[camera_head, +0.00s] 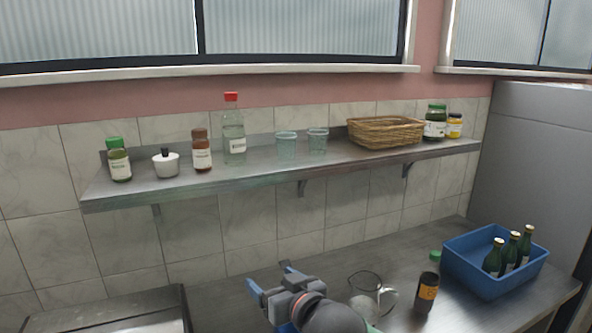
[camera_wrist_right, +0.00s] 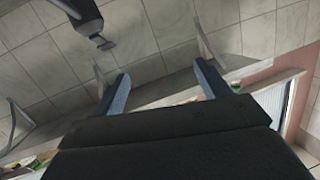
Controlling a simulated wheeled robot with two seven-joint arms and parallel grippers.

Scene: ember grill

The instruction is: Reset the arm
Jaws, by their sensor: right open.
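My right gripper (camera_head: 268,280) is in the lower middle of the head view, above the steel counter (camera_head: 232,292) and below the wall shelf. Its two fingers are spread, with nothing between them. In the right wrist view the open gripper (camera_wrist_right: 160,90) also shows, with its fingers apart and the tiled wall and shelf brackets beyond. My right arm comes in from the bottom edge and hides part of the counter.
A glass jug (camera_head: 364,290), a dark jar (camera_head: 426,292) and a blue crate (camera_head: 487,285) with green bottles stand right of my gripper. The shelf (camera_head: 290,172) above holds bottles, cups and a basket (camera_head: 385,132).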

